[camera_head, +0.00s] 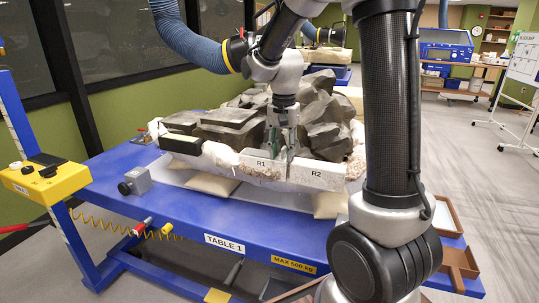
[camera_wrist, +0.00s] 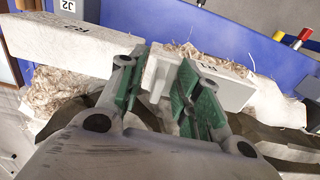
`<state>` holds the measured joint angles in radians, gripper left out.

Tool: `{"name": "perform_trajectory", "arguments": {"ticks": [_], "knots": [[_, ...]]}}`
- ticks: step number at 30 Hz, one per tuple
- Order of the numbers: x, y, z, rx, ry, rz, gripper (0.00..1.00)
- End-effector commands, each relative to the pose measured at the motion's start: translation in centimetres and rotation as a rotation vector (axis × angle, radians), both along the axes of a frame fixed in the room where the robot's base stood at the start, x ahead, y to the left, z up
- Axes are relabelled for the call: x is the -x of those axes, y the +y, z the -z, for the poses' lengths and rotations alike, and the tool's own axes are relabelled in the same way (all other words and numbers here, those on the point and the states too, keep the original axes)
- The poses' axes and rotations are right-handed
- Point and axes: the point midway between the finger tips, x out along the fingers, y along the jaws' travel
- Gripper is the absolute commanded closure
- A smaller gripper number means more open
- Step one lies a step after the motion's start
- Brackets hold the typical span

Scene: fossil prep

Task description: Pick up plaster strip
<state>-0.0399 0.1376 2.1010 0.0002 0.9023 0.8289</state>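Two pale plaster strips lie end to end along the front of the dark fossil rock. One is marked R1 (camera_head: 262,167) and the other R2 (camera_head: 318,176). My gripper (camera_head: 284,150) points down near where they meet, in front of the rock. In the wrist view my gripper (camera_wrist: 165,88) has its green-padded fingers apart, with pale plaster between them. The R1 strip (camera_wrist: 232,88) runs behind the right finger, and a long pale strip (camera_wrist: 60,45) runs off to the left. Contact between pads and plaster is unclear.
Blue table 1 (camera_head: 190,215) carries the rock (camera_head: 325,115) on pale cushions (camera_head: 212,184). A small grey box (camera_head: 135,181) sits at its left. A yellow control box (camera_head: 45,184) stands at far left. Brown trays (camera_head: 459,262) are at right. Open floor (camera_head: 490,190) lies beyond.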

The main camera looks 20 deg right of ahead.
Motion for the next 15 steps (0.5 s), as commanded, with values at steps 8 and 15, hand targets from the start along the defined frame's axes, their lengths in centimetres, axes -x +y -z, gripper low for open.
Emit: {"name": "perform_trajectory", "arguments": {"ticks": [8, 15], "knots": [[0.00, 0.00, -0.03, 0.000, 0.000, 0.000, 1.00], [0.00, 0.00, -0.04, 0.000, 0.000, 0.000, 1.00]]}}
